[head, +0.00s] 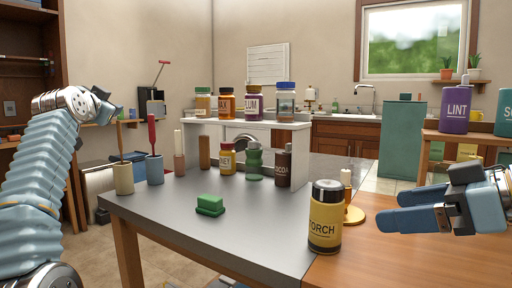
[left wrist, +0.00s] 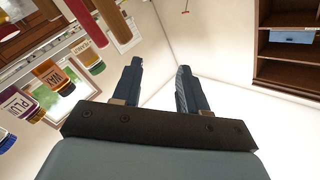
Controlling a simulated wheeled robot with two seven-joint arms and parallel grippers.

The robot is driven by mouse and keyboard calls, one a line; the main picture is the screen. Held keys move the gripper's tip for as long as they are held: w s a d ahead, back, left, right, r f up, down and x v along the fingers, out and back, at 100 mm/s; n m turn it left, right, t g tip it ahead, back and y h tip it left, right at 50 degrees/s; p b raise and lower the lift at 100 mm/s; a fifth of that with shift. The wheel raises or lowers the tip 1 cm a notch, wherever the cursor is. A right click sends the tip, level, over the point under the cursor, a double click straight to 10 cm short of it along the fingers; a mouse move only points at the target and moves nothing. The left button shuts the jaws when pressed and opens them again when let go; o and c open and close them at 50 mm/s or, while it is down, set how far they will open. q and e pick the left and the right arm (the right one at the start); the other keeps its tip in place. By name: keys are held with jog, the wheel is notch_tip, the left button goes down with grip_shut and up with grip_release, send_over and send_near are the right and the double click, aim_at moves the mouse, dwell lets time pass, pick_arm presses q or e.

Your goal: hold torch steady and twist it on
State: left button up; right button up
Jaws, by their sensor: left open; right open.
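The torch (head: 325,222) is a yellow cylinder with a dark, silver-rimmed cap, labelled "TORCH". It stands upright near the front edge of the grey table top (head: 262,228). My right gripper (head: 384,209) is open and empty, to the right of the torch and apart from it, with its fingers pointing left. In the head view my left arm rises at the far left, away from the torch. In the left wrist view my left gripper (left wrist: 158,78) is open with nothing between its fingers. The torch is not in the left wrist view.
A candle on a gold holder (head: 353,214) stands just right of the torch. A green block (head: 210,205) lies on the grey table. Behind are a cocoa bottle (head: 283,167), a green bottle (head: 254,162) and a white shelf (head: 301,135) with jars. Table space left of the torch is clear.

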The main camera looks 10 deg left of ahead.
aim_at(326, 216)
pick_arm(q)
jog(key=d+f+m+g+h, duration=0.15)
jog(key=d+h, duration=0.35)
jog(key=d, duration=0.7)
jog(key=d+f+m+g+h, duration=0.1)
jog(key=d+f+m+h, duration=0.3)
jog(key=d, duration=0.8)
jog(key=s+d+m+g+h, duration=0.2)
jog(key=s+d, duration=0.5)
jog(key=d, duration=0.4)
jog(key=s+d+m+g+h, duration=0.2)
jog(key=s+d+g+h, duration=0.3)
jog(key=d, duration=0.6)
jog(key=shift+s+f+m+g, duration=0.35)
jog(key=shift+s+f+g, duration=0.05)
jog(key=shift+s+g, duration=0.85)
pick_arm(e)
jog(key=x, duration=1.3)
jog(key=shift+w+a+f, duration=0.1)
jog(key=shift+a, duration=0.3)
jog(key=c, duration=1.2)
jog(key=shift+o, duration=0.2)
